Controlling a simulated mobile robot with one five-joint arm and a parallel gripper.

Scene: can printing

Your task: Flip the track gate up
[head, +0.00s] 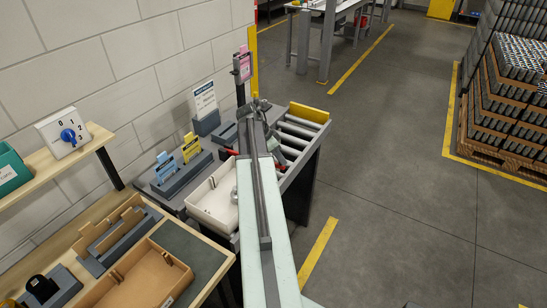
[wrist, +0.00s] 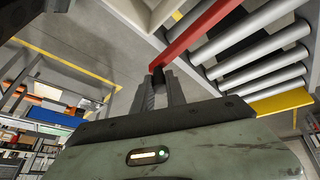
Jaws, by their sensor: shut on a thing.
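The track gate, a red bar (wrist: 196,37), runs in the wrist view from my fingertips up and to the right, beside the roller track (wrist: 250,45). My gripper (wrist: 158,80) is shut on the near end of the gate, at a dark piece between the fingertips. In the head view, my arm crosses in front of the roller track (head: 303,128) and hides most of the gate. Small red pieces show on either side of the arm. I cannot tell the gate's exact tilt there.
A cream tray (head: 207,209) stands left of my arm, with a dark holder of blue and yellow cards (head: 191,148) behind it. A yellow stop plate (head: 309,113) closes the track's far end. Pallets of cans (head: 515,95) stand right; the floor between is clear.

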